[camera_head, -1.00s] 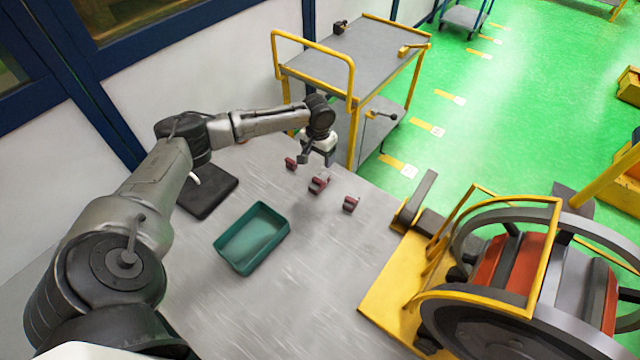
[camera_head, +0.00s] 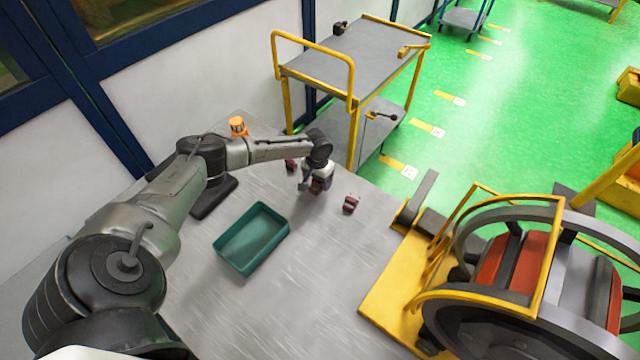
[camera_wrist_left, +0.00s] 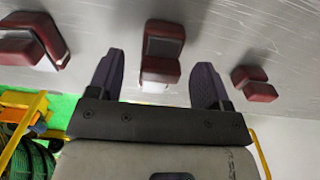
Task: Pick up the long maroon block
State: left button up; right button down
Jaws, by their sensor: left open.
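Several maroon pieces lie in a row on the grey table. The middle maroon block (camera_wrist_left: 162,50) shows between the spread fingers of my left gripper (camera_wrist_left: 158,64) in the left wrist view, with no finger seen touching it. In the head view my left gripper (camera_head: 315,187) is low over this block and mostly hides it. Another maroon block (camera_head: 350,204) lies to its right; it shows at the left of the wrist view (camera_wrist_left: 28,42). A smaller-looking one (camera_head: 291,165) lies to the left and shows at the right of the wrist view (camera_wrist_left: 254,83). I cannot tell surely which is longest.
An empty green tray (camera_head: 252,238) stands on the table (camera_head: 290,290) in front of the blocks. A yellow-railed cart (camera_head: 350,62) is behind the table. A yellow-framed machine with a large drum (camera_head: 520,270) stands at the right. An orange item (camera_head: 237,126) is at the back left.

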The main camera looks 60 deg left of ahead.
pick_arm(q)
jog(key=shift+f, duration=0.55)
jog(key=shift+c, duration=0.2)
jog(key=shift+r, duration=0.1)
grip_shut()
